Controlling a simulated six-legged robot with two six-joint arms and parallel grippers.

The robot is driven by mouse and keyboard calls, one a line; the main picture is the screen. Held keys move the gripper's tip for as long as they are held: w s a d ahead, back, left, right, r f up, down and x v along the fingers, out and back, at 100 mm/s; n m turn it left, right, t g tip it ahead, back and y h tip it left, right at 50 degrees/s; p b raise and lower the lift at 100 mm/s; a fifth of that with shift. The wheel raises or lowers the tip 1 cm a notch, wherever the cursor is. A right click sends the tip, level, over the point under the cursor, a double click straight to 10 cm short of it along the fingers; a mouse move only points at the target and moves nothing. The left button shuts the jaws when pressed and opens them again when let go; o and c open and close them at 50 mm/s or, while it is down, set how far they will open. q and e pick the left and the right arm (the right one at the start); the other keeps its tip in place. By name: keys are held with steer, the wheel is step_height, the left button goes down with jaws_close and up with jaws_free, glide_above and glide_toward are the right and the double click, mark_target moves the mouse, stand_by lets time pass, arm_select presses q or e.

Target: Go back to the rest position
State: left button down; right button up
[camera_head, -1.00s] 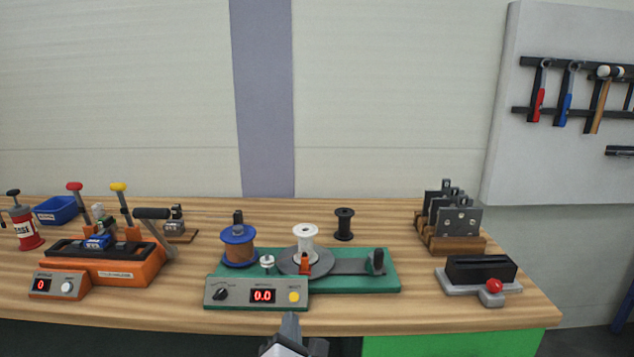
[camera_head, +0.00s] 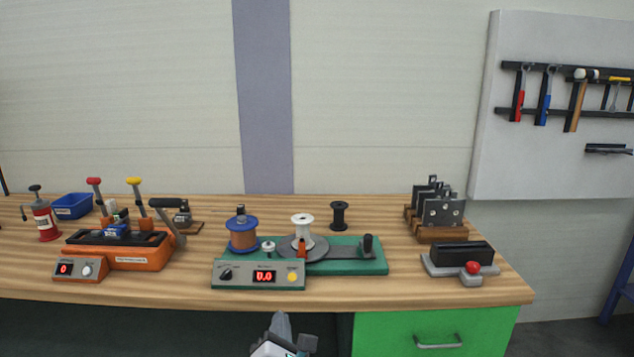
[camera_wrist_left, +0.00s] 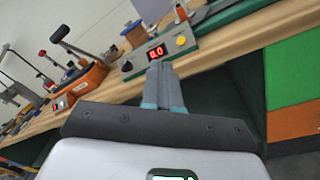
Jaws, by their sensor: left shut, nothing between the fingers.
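My left gripper (camera_head: 282,330) shows at the bottom middle of the head view, in front of the bench's front edge and below the green winding machine (camera_head: 345,254). Its fingers are together and hold nothing. In the left wrist view the closed gripper fingers (camera_wrist_left: 163,82) point toward the bench, with the winder's red display (camera_wrist_left: 157,52) just beyond. The fingers look apart from the bench. My right gripper is in neither view.
The wooden bench (camera_head: 400,291) holds an orange machine (camera_head: 140,257), a blue-flanged copper spool (camera_head: 243,236), a white spool (camera_head: 302,228), a black spool (camera_head: 339,214), a plate rack (camera_head: 436,214) and a red-knobbed block (camera_head: 460,260). A green drawer (camera_head: 435,330) sits below.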

arm_select(q)
steer(key=w+a+f+g+y+p, duration=0.1)
steer(key=a+f+g+y, duration=0.1)
steer(key=a+f, duration=0.4)
steer(key=s+a+f+m+g+h+p, duration=0.2)
steer(key=s+a+f+m+g+p, duration=0.25)
steer(key=f, duration=0.85)
steer(key=s+d+f+m+g+h, duration=0.1)
steer(key=s+f+m+g+h, duration=0.1)
steer(key=s+m, duration=0.5)
steer(key=s+d+f+m+g+h, duration=0.2)
steer(key=s+f+m+g, duration=0.3)
steer(key=s+m, duration=0.3)
steer(key=s+d+f+m+g+h, duration=0.1)
steer(key=s+d+f+m+g, duration=0.1)
steer(key=s+f+m+g, duration=0.2)
steer(key=s+m, duration=0.3)
steer(key=s, duration=0.5)
steer(key=shift+d+h, duration=0.15)
steer(key=shift+h, duration=0.25)
steer(key=shift+m, duration=0.25)
